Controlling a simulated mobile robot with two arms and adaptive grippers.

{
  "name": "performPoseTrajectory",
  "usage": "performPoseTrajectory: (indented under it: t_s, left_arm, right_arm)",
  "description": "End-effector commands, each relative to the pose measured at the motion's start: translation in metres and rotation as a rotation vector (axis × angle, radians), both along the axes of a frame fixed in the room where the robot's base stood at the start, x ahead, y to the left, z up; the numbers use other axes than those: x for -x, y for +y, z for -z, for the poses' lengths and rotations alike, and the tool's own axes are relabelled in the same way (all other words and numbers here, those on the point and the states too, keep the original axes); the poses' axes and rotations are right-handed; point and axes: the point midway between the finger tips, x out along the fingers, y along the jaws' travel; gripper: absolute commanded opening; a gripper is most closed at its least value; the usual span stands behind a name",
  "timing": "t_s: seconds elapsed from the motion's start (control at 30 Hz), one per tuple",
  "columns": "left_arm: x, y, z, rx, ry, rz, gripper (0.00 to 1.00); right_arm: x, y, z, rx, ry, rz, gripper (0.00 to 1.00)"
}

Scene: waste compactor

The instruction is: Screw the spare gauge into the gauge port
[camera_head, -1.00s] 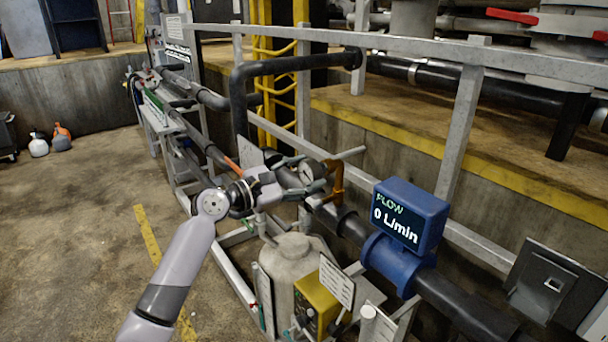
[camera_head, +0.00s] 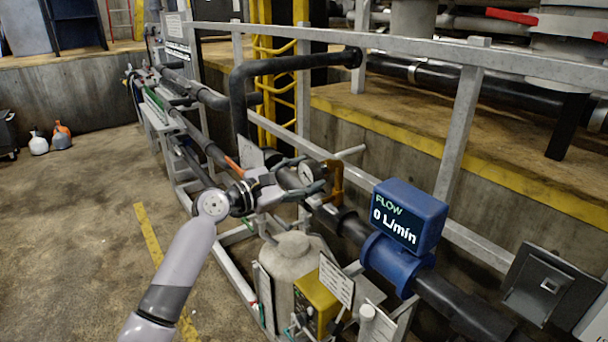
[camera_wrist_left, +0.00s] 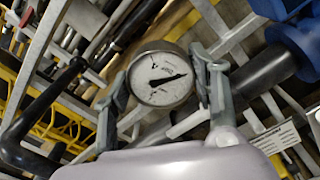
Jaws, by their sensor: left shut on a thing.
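The spare gauge (camera_wrist_left: 160,74) is round with a white dial, a dark needle and a metal rim. It sits between the two fingers of my left gripper (camera_wrist_left: 162,82), which is shut on it. In the head view the gauge (camera_head: 306,173) shows at the fingertips of my left gripper (camera_head: 304,176), in front of the pipework. The gauge's stem and the gauge port are not clearly visible, so I cannot tell whether they touch. My right gripper is not in view.
A blue flow meter (camera_head: 405,220) reading 0 L/min sits on the dark pipe to the right. A brown pipe fitting (camera_head: 335,180) stands just right of the gauge. A grey tank (camera_head: 292,262) and a yellow box (camera_head: 316,302) are below. A grey railing (camera_head: 460,130) runs behind.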

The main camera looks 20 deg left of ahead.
Motion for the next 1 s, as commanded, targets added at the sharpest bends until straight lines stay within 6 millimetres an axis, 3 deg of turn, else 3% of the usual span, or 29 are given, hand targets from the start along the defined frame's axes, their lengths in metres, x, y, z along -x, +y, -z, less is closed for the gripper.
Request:
performPoseTrajectory:
  t_s: [0.87,0.9,1.0]
  left_arm:
    - [-0.003,-0.0021,-0.001,0.002,0.0,0.0,0.2]
    - [-0.003,-0.0021,-0.0012,0.001,-0.002,-0.001,0.51]
    - [-0.003,-0.0021,-0.0012,0.001,-0.001,0.0,0.44]
  right_arm:
    - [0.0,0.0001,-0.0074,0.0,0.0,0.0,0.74]
    - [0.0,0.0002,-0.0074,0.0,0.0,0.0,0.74]
    - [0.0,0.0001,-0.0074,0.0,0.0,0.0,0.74]
